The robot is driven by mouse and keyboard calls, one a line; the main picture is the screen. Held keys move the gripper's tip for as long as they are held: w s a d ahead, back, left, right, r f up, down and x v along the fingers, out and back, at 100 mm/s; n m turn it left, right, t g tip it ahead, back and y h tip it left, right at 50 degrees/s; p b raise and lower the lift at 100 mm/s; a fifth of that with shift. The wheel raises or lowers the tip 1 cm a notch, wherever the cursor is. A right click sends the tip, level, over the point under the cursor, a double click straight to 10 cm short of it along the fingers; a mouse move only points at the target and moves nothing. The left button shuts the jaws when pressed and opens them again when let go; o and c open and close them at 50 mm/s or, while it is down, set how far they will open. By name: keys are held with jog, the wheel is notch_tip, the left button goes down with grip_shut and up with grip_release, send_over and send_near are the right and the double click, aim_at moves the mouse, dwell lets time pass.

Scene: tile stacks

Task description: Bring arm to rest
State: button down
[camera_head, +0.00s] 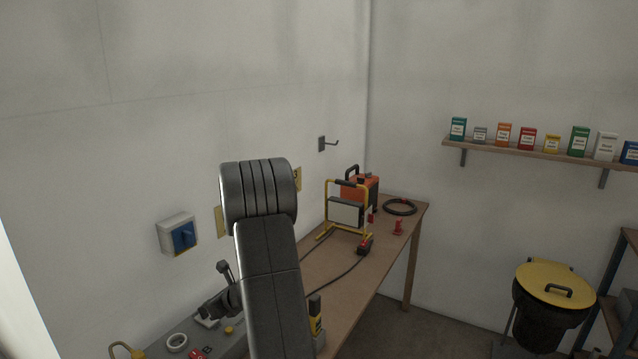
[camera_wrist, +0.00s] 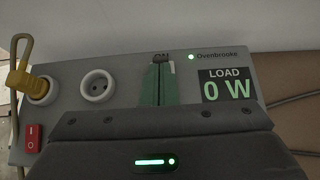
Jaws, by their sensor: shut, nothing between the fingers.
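My gripper (camera_wrist: 160,68) is shut and empty in the wrist view. Its fingertips are in front of a grey power panel (camera_wrist: 70,75), just below an "ON" label, and partly cover what lies behind them. I cannot tell whether they touch the panel. The panel has a yellow plug (camera_wrist: 38,85) in its left socket, an empty round socket (camera_wrist: 98,85), a red rocker switch (camera_wrist: 33,138) and a display (camera_wrist: 228,86) reading "LOAD 0 W". A small green lamp (camera_wrist: 191,57) is lit. In the head view my arm (camera_head: 268,270) is bent over the bench, hiding part of the panel.
A wooden bench (camera_head: 345,285) runs along the left wall, bearing a yellow-framed work lamp (camera_head: 346,212), an orange unit (camera_head: 368,190), a black ring (camera_head: 400,207) and cables. A wall switch box (camera_head: 177,235) is left of my arm. A yellow-lidded bin (camera_head: 552,288) stands right.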

jog(key=shift+s+d+f+b, duration=0.15)
jog(key=shift+d+f+b, duration=0.1)
jog(key=shift+f+b, duration=0.25)
jog(key=f+y+b, duration=0.1)
jog(key=b, duration=0.1)
jog(key=s+d+f+b, duration=0.1)
jog(key=b, duration=0.2)
jog(key=shift+d+f+t+y, duration=0.15)
jog(key=shift+f+t+y, duration=0.15)
jog(key=shift+y, duration=0.1)
jog(key=b, duration=0.2)
jog(key=shift+d+f+t+y+b, duration=0.3)
jog(key=shift+d+t, duration=0.1)
jog(key=shift+r, duration=0.25)
